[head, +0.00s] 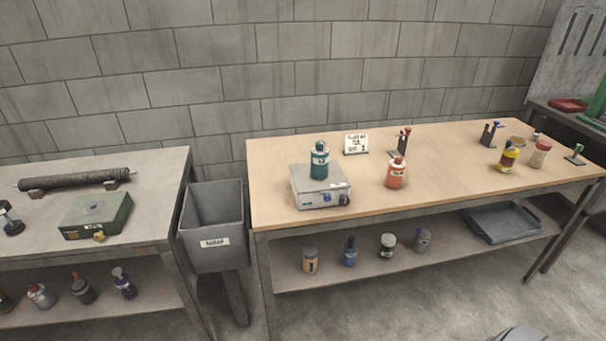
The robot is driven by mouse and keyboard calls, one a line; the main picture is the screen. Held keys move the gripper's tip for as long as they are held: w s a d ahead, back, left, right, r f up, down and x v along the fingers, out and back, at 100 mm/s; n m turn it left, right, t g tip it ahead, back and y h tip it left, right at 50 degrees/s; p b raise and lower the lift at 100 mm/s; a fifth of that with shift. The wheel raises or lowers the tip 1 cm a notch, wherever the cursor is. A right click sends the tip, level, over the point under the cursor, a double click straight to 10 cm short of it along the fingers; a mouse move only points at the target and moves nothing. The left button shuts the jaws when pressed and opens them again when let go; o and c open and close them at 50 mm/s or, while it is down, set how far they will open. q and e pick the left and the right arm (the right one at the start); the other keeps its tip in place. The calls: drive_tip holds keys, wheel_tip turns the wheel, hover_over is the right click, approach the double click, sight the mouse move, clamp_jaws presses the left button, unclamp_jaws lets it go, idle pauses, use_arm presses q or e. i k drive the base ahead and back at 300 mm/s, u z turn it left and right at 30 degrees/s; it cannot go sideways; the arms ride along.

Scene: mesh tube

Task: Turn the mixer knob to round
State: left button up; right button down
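A pale grey box-shaped device (308,200), which looks like the mixer, stands on the wooden-topped bench left of its middle. A teal bottle (319,167) stands upright on its top. On its front right are small blue and dark parts (328,197); one of these may be the knob, but its marks and setting are too small to read. A green box (97,215) with a round disc on top and a small yellow part in front sits on the left bench. Neither of my grippers is in view.
An orange bottle (396,174) stands right of the device, with a small sign (356,144) behind. Yellow and cream containers (540,153) stand farther right. A grey scrap bin (216,228) fills the gap between benches. Several bottles and a grey tray (503,224) occupy the lower shelf.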

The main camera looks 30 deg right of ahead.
sight(343, 199)
drive_tip(key=z, duration=1.9)
drive_tip(key=k, duration=0.65)
drive_tip(key=z, duration=0.9)
drive_tip(key=i, duration=1.4)
drive_tip(key=u, duration=0.85)
